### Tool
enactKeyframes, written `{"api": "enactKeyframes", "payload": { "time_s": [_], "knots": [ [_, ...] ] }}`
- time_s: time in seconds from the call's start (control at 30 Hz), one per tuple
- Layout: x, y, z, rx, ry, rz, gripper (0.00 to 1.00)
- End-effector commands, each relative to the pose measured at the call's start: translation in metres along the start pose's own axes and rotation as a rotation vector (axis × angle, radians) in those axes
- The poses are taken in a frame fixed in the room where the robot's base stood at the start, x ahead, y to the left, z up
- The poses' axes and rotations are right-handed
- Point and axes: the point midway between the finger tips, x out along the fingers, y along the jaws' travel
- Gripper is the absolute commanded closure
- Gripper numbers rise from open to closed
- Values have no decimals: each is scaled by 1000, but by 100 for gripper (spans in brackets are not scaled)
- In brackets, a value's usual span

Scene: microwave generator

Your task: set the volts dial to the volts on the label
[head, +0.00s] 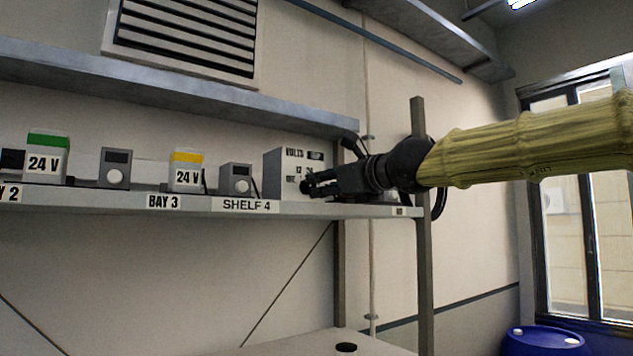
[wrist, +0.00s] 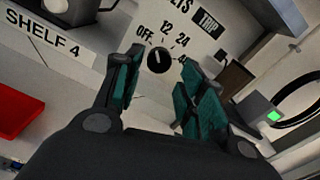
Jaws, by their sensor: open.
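The volts panel (head: 273,172) is a grey box with a white face at the right end of the shelf. Its black round dial (wrist: 158,60) shows in the wrist view, with OFF, 12, 24 and a partly hidden mark around it. A small pale mark shows on the dial; its exact setting is too small to tell. My gripper (head: 308,186) is in front of the panel face. In the wrist view its teal fingers (wrist: 160,72) are apart, with the dial between and beyond their tips. Labels reading 24 V are on a green-topped box (head: 45,163) and a yellow-topped box (head: 187,177).
Small grey meters (head: 236,179) and (head: 115,169) stand on the shelf (head: 130,198), marked BAY 3 and SHELF 4. A metal upright (head: 420,250) rises close to my wrist. A blue drum (head: 540,342) stands at lower right. A green-lit device (wrist: 262,112) shows in the wrist view.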

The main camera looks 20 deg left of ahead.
Motion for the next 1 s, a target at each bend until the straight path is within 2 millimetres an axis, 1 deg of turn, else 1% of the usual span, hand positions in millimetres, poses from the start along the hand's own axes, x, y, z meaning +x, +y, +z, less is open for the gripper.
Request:
{"api": "enactKeyframes", "payload": {
  "time_s": [0.03, 0.1, 0.3, 0.5, 0.77, 0.87, 0.93, 0.97, 1.0],
  "knots": [
    [7, 0, 2, -2, 1, 0, 60],
    [16, 0, 2, -2, 1, 0, 60],
    [34, 0, 1, 0, 1, 0, 60],
    [41, 0, 1, -1, 0, 0, 60],
    [42, 0, 0, -1, 0, 0, 60],
    [41, 0, 0, -1, 0, 0, 76],
    [41, 0, 0, -1, 0, -1, 89],
    [41, 0, 0, -1, 0, -1, 93],
    [41, 0, 0, -1, 0, -1, 93]
  ]
}}
